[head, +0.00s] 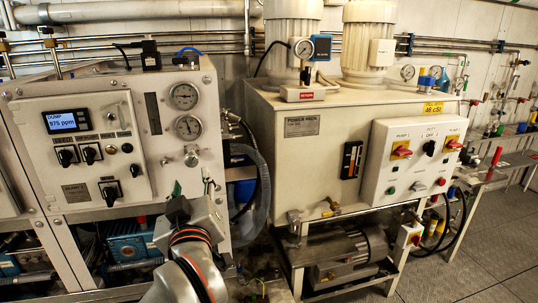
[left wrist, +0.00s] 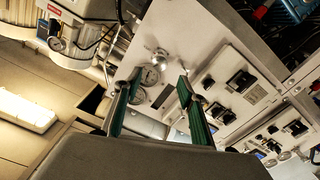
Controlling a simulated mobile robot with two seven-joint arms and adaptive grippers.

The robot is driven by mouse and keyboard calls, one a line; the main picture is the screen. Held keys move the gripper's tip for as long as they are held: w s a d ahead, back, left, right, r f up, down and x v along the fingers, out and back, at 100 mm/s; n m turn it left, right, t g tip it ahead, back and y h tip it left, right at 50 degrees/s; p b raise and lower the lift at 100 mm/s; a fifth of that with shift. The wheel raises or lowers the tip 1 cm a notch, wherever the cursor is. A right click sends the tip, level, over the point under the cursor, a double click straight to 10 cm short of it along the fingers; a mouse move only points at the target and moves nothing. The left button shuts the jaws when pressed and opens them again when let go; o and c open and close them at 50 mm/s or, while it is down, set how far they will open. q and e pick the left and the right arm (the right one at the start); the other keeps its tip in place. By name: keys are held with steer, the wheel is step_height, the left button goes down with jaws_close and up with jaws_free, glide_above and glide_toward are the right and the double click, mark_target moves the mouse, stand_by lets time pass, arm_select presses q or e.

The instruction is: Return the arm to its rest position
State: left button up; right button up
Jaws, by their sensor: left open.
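My left arm rises from the bottom of the head view. Its left gripper (head: 192,185) is in front of the lower right part of the white watermaker panel (head: 160,130). In the left wrist view the two green-lined fingers of the left gripper (left wrist: 158,80) stand wide apart with nothing between them. Beyond them, the tilted panel shows a round gauge (left wrist: 151,75) and a silver knob (left wrist: 159,56). I cannot tell the exact gap between fingers and panel. My right gripper is in neither view.
A power pack cabinet (head: 265,150) with two motors and a switch box (head: 415,160) stands to the right. A lower motor (head: 350,253) sits under it. Hoses (head: 258,185) hang between the panel and the cabinet. Open grey floor (head: 490,240) lies at far right.

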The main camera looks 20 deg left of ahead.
arm_select(q)
steer(key=s+a+r+n+t+y, duration=0.1)
steer(key=s+a+r+n+y, duration=0.25)
steer(key=y, duration=0.25)
steer(key=d+f+m+t+h, duration=0.5)
steer(key=d+m+t+h, duration=0.4)
steer(key=m, duration=0.1)
steer(key=w+d+f+m+g+h, duration=0.1)
steer(key=d+f+m+g+h, duration=0.35)
steer(key=f, duration=0.55)
steer(key=d+f+m+g+h, duration=0.1)
steer(key=d+f+m+h, duration=0.5)
steer(key=f, duration=0.5)
steer(key=s+a+f+g, duration=0.2)
steer(key=s+f+g, duration=0.1)
steer(key=f, duration=0.6)
steer(key=s+a+f+n+g+y, duration=0.1)
steer(key=s+a+f+g, duration=0.1)
steer(key=s+f, duration=0.4)
steer(key=s+a+f+n+g+y, duration=0.1)
steer(key=s+a+f+g, duration=0.2)
steer(key=f, duration=1.1)
steer(key=shift+s+g, duration=0.65)
steer(key=shift+s, duration=0.2)
